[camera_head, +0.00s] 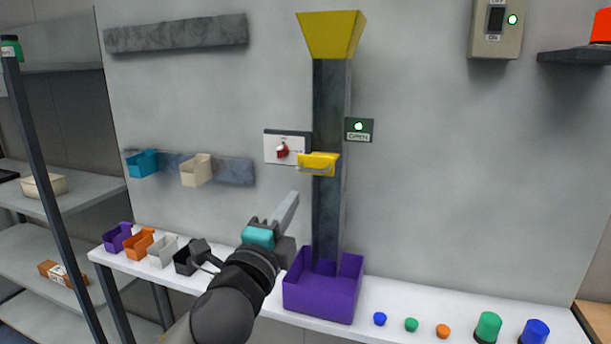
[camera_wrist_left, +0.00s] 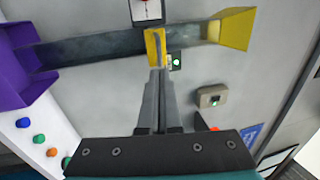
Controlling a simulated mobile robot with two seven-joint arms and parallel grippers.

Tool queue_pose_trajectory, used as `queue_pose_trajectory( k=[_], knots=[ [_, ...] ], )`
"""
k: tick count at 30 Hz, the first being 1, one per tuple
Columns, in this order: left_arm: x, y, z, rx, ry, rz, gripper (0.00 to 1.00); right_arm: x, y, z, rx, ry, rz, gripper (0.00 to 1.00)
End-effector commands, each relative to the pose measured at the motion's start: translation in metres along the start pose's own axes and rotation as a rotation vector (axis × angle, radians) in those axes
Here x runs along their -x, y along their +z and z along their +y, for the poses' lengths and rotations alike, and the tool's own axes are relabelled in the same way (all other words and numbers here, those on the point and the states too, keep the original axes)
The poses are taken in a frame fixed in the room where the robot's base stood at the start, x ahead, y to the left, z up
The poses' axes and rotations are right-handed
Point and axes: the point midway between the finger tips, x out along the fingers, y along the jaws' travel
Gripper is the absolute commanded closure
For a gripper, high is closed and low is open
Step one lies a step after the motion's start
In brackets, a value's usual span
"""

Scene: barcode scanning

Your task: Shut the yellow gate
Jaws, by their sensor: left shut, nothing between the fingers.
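The yellow gate (camera_head: 318,164) is a small block with a handle, set across the dark vertical chute (camera_head: 328,110) at mid-height. In the left wrist view the yellow gate (camera_wrist_left: 154,48) is just beyond my fingertips. My left gripper (camera_head: 294,197) is below and left of the gate in the head view, its fingers together and empty. In the left wrist view the shut fingers (camera_wrist_left: 158,72) point at the gate's lower end; I cannot tell whether they touch it. A green-lit sign reading OPEN (camera_head: 359,130) is right of the gate. My right gripper is out of view.
A white panel with a red knob (camera_head: 283,151) is left of the gate. A yellow funnel (camera_head: 331,33) tops the chute, and a purple bin (camera_head: 322,298) stands at its foot. Small bins and coloured pieces line the white shelf (camera_head: 400,305). The wall right of the chute is mostly bare.

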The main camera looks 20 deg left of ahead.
Motion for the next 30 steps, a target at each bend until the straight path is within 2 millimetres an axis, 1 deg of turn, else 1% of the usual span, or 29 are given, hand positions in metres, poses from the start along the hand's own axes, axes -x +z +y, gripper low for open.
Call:
queue_pose_trajectory(
  k=[1,9,15,21,30],
  knots=[
    [-0.009,0.000,-0.002,0.001,0.000,-0.002,1.00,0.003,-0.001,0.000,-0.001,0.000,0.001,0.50],
    [-0.051,0.000,-0.001,0.003,0.001,-0.001,1.00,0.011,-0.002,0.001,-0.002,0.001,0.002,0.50],
    [-0.073,0.000,0.000,0.003,0.001,0.000,1.00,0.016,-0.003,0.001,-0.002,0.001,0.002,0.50],
    [-0.083,0.000,0.001,0.002,0.002,0.000,1.00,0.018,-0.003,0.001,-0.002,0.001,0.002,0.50],
    [-0.085,0.000,0.001,0.002,0.001,0.001,1.00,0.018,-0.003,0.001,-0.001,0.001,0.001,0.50]
  ],
)
